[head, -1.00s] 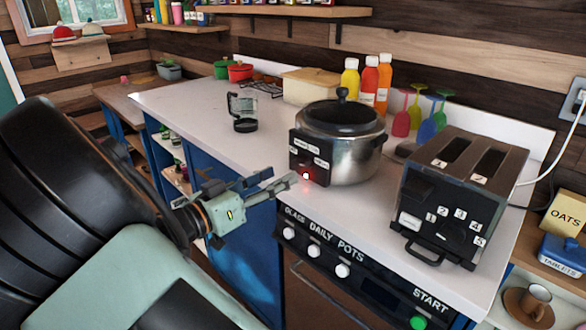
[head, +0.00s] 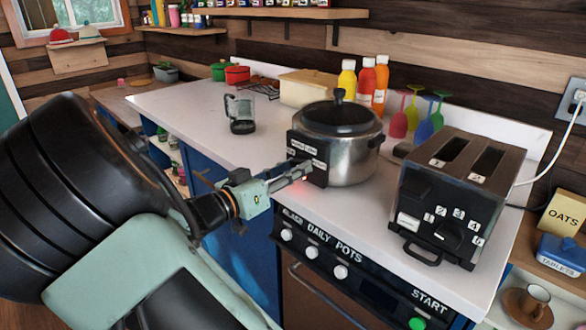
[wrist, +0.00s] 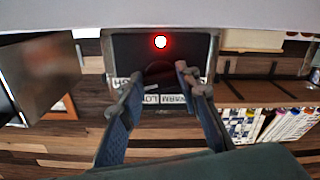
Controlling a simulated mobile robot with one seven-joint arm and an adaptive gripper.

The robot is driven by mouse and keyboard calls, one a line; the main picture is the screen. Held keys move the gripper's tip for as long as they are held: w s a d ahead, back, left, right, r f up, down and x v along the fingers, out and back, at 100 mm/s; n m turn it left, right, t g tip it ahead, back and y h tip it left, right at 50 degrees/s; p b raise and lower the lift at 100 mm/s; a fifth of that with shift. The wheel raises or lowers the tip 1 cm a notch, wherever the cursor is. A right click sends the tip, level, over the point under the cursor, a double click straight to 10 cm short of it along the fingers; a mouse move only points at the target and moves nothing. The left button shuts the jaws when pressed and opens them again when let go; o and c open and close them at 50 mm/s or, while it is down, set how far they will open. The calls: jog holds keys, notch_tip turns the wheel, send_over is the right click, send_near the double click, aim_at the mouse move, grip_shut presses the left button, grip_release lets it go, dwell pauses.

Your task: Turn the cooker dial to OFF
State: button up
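The cooker (head: 350,157) is a silver pot with a black lid and a black front panel (head: 296,142) carrying white labels. In the wrist view the panel appears upside down, with a glowing red light (wrist: 161,42) at the top and labels reading WARM (wrist: 174,99) and LOW (wrist: 151,99) below. A dark dial (wrist: 160,72) shows dimly between them; its setting cannot be read. My gripper (head: 303,172) is at the panel, its fingers apart with the dial between or just beyond their tips. Contact cannot be told. The OFF label is not readable.
A black toaster (head: 455,200) stands right of the cooker on the white counter (head: 190,100). A glass jug (head: 240,113) stands to the left, and bottles (head: 364,82) behind. The oven control strip (head: 335,260) runs along the counter's front edge.

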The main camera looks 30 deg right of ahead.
jog(key=c, duration=0.4)
